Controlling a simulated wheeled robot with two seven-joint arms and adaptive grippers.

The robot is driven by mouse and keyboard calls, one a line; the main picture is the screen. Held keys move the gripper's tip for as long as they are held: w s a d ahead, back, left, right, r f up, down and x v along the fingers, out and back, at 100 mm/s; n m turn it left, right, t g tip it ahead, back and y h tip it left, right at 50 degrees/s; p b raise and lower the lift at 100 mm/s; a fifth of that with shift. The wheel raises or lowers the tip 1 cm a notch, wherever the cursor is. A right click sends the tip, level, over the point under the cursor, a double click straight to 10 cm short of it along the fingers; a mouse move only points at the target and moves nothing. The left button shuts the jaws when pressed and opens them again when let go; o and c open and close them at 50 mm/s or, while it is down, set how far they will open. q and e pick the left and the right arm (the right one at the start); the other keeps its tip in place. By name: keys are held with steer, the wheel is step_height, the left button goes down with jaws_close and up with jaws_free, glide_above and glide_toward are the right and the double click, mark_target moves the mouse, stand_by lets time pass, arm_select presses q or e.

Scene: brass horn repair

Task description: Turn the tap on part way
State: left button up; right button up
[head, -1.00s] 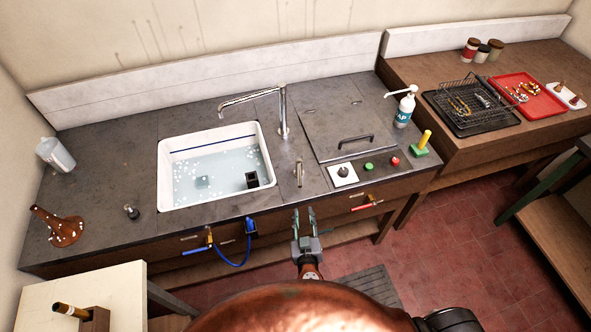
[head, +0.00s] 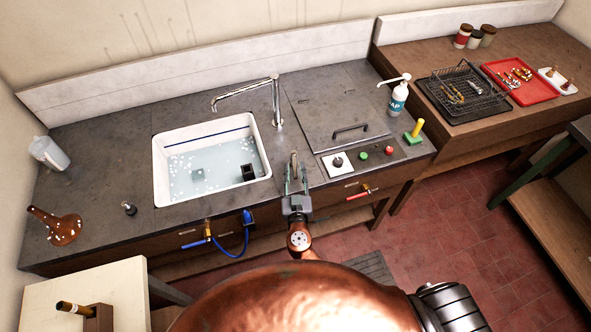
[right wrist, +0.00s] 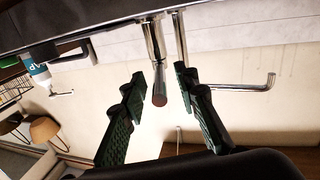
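The chrome tap spout (head: 275,100) stands behind the sink and reaches left over it; no stream of water shows. Its short metal lever (head: 294,165) stands on the counter between the sink and the panel. My right gripper (head: 295,177) is open at the counter's front edge, one finger on each side of the lever. In the right wrist view the lever (right wrist: 156,65), with its reddish end, lies between the open fingers (right wrist: 161,82), with gaps to both. The spout (right wrist: 246,86) shows behind it. My left gripper is not in view.
The white sink (head: 157,180) holds water with foam and a small black block. Right of the lever are a lidded panel (head: 330,110) and a knob (head: 338,162) with green and red buttons. A blue-handled valve (head: 206,232) and a red-handled valve (head: 364,190) hang on the front.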

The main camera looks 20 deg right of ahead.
steer(key=shift+w, duration=0.1)
steer(key=shift+c, duration=0.5)
jaws_close()
